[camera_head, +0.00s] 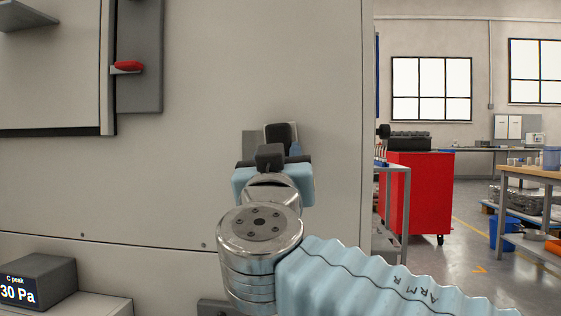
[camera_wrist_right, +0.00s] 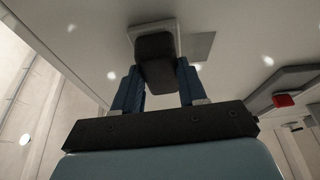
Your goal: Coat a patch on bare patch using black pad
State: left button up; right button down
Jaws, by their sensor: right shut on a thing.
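My right gripper (camera_head: 281,146) is raised in front of the pale wall panel. In the right wrist view its two blue fingers (camera_wrist_right: 160,82) are shut on the black pad (camera_wrist_right: 155,62), a dark block with a lighter square plate at its far end. The black pad (camera_head: 279,133) shows beyond the wrist in the head view. A darker grey square, likely the bare patch (camera_head: 249,142), is on the panel just left of the pad and partly hidden by it. The bare patch (camera_wrist_right: 199,46) is right of the pad in the wrist view. I cannot tell whether the pad touches the panel. My left gripper is not in view.
A red-handled latch (camera_head: 128,66) juts from the panel at upper left. A display box (camera_head: 37,281) reading 30 Pa sits on a ledge at lower left. A red cabinet (camera_head: 420,195) and benches stand beyond the panel's right edge. The panel around the gripper is mostly clear.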

jog(key=a, duration=0.7)
jog(key=shift+w+r, duration=0.15)
jog(key=shift+r, duration=0.15)
jog(key=shift+d+b, duration=0.3)
jog(key=shift+d, duration=0.45)
jog(key=shift+d+r, duration=0.15)
jog(key=shift+d, duration=2.9)
jog(key=a+p, duration=0.1)
jog(key=a, duration=0.8)
